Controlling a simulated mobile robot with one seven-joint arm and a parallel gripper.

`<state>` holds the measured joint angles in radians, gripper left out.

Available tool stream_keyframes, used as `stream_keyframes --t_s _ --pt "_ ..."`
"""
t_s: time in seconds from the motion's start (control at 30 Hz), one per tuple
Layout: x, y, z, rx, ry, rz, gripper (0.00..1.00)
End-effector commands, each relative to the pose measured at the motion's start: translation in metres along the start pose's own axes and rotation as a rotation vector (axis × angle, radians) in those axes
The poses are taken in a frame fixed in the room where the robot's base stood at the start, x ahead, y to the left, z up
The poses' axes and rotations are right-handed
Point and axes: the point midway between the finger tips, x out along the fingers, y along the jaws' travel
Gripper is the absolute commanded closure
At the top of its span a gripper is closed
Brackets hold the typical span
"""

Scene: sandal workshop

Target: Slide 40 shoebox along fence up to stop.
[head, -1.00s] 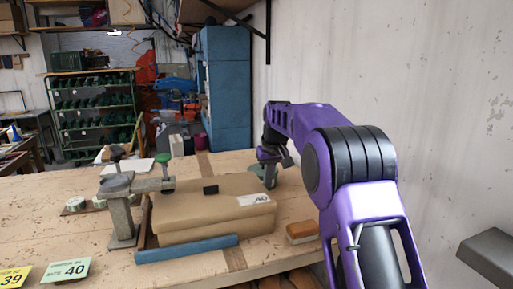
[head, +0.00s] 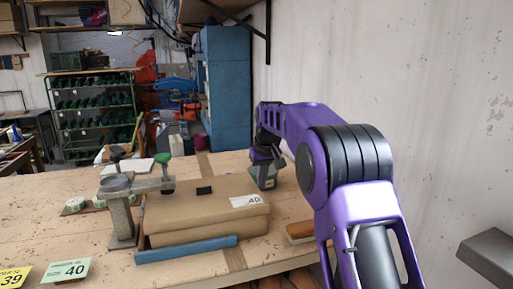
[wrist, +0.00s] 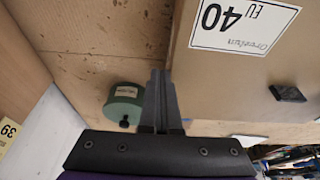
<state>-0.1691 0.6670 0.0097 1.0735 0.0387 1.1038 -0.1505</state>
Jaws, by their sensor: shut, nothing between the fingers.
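The tan shoebox (head: 190,222) lies flat on the bench, with a white "40" label and a small black block on its lid. Its near long side runs along the blue fence (head: 186,250). Its left end is close to a grey metal stand (head: 122,215) with an arm reaching over the box's corner; contact with a stop there cannot be made out. My gripper (wrist: 160,75) is shut and empty, its fingers beside the box's label end, apparently touching it. In the head view my fingers are mostly hidden.
A brush-like block (head: 300,231) lies right of the box near the front edge. Size cards (head: 67,270) lie at front left. The wall is close on the right.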

Motion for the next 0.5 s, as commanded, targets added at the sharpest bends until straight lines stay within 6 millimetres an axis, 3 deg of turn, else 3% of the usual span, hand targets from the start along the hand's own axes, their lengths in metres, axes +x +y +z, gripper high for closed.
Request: stream_keyframes --t_s 0.5 --pt "0.0002 -0.0109 0.0004 -0.001 -0.001 -0.001 1.00"
